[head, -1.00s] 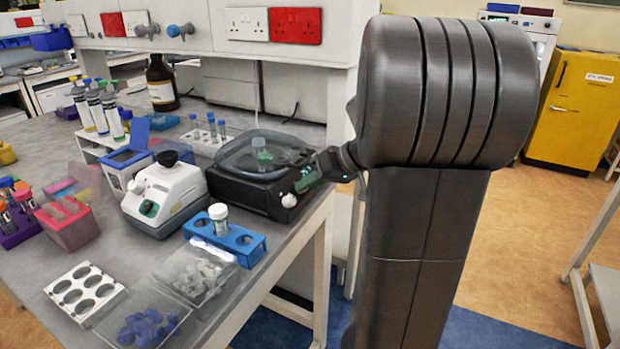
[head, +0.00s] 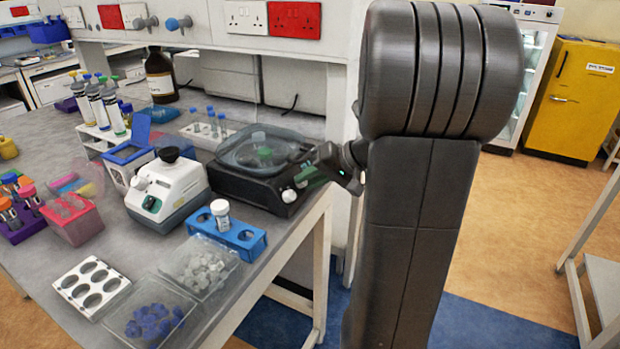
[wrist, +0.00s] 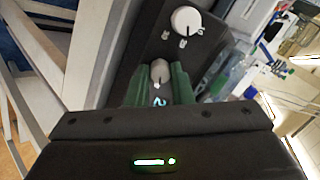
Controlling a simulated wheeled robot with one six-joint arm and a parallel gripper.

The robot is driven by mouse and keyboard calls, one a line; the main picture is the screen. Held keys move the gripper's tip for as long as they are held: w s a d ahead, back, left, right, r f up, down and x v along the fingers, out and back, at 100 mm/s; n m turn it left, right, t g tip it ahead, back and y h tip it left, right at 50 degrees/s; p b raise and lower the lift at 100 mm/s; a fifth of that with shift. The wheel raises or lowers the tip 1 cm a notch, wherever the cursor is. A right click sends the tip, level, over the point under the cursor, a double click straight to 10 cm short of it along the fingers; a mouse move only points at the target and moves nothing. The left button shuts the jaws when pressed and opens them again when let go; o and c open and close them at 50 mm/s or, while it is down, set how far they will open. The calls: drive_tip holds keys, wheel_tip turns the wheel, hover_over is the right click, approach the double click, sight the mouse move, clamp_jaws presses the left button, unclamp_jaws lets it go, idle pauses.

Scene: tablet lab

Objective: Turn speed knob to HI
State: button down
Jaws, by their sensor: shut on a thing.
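A black benchtop device (head: 245,190) with a clear round lid (head: 262,150) stands at the bench's right edge. A white knob (head: 289,196) is on its front panel and also shows near the top of the wrist view (wrist: 187,20). In the wrist view a smaller grey knob (wrist: 160,72) with a white mark on its near side sits between my green fingertips. My gripper (wrist: 160,80) is shut on this grey knob. In the head view my gripper (head: 310,178) is at the device's right end and hides that knob. Panel lettering is unreadable; part of a lit cyan display (wrist: 160,101) shows.
A white instrument with a black top (head: 168,190) stands left of the device. A blue rack with a white-capped bottle (head: 225,235) is in front. Trays, tube racks and bottles crowd the bench. A white bench leg (head: 322,265) is below; floor is open at right.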

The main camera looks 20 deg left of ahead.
drive_tip(key=c, duration=1.3)
unclamp_jaws()
drive_tip(key=shift+d, duration=0.1)
drive_tip(key=v, duration=1.3)
drive_tip(key=shift+d+r+p, duration=0.3)
drive_tip(key=x, duration=1.4)
drive_tip(key=shift+b, duration=0.3)
drive_tip(key=shift+d+r, duration=0.1)
